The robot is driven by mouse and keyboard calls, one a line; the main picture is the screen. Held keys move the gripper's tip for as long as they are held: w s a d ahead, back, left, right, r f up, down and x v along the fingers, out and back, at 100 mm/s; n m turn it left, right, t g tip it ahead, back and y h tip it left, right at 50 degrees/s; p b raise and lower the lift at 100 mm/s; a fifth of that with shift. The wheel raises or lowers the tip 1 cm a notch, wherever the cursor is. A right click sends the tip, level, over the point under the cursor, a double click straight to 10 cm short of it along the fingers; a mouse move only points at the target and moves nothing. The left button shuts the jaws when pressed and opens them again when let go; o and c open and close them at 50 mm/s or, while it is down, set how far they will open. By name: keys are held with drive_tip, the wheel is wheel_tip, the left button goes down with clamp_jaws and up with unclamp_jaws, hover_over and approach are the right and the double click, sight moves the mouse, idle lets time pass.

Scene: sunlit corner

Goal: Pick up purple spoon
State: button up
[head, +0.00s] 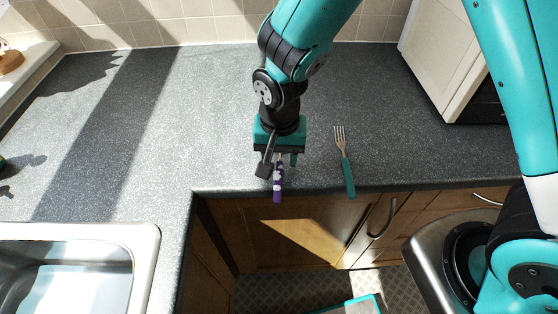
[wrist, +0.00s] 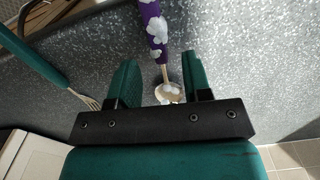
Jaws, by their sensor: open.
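The purple spoon (head: 278,189) has a purple handle with white patches and lies at the counter's front edge, its handle end toward the cabinets. In the wrist view its handle (wrist: 155,28) runs down from the top, and its metal bowl (wrist: 168,93) lies between my two fingers. My gripper (head: 278,164) is open and points down over the spoon. In the wrist view my gripper (wrist: 160,78) has one teal finger on each side of the spoon, with gaps showing. Part of the spoon is hidden by my gripper in the head view.
A fork with a teal handle (head: 348,177) lies on the grey counter (head: 180,120) to the right of my gripper. A sink (head: 140,250) is at the lower left, and a white appliance (head: 440,50) stands at the back right. The counter's left side is mostly clear.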

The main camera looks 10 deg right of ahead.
drive_tip(key=shift+f, duration=0.85)
clamp_jaws()
drive_tip(key=shift+r, duration=0.1)
